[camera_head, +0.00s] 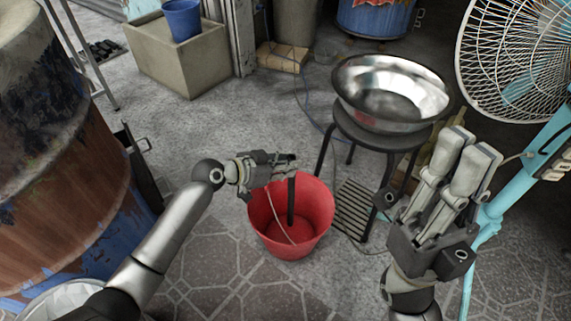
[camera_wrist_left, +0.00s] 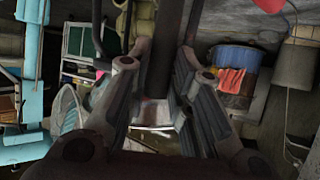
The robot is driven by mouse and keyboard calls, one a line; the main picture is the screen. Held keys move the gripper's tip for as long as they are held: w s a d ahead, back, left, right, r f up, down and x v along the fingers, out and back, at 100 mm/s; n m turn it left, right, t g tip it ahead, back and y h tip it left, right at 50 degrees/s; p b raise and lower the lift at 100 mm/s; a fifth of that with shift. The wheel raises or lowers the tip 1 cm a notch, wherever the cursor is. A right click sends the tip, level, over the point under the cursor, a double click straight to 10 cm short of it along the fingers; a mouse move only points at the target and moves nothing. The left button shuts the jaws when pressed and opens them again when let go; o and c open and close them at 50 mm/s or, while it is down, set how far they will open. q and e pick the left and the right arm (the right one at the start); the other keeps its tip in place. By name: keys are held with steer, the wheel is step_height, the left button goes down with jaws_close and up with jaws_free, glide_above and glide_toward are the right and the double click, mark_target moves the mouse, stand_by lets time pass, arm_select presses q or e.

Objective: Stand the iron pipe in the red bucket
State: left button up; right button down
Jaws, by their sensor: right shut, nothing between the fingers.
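The dark iron pipe (camera_head: 291,200) is upright, with its lower part inside the red bucket (camera_head: 262,218). I cannot tell whether its lower end touches the bucket's floor. My left gripper (camera_head: 290,160) is above the bucket's back rim, shut on the upper part of the pipe. In the left wrist view the pipe (camera_wrist_left: 161,60) stands between the two fingers of my left gripper (camera_wrist_left: 162,75). My right gripper (camera_head: 470,145) is shut and empty, to the right of the bucket, with its fingers pointing up.
A black stool (camera_head: 382,138) with a steel basin (camera_head: 388,92) stands behind and right of the bucket. A turquoise fan (camera_head: 520,60) is at the right. A rusty barrel (camera_head: 75,180) fills the left. Patterned floor is clear in front of the bucket.

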arm_select(q)
steer(key=o, duration=0.4)
steer(key=shift+s+a, duration=0.1)
steer(key=v, duration=1.1)
steer(key=shift+s+a+r, duration=0.2)
steer(key=shift+a, duration=0.1)
stand_by(0.3)
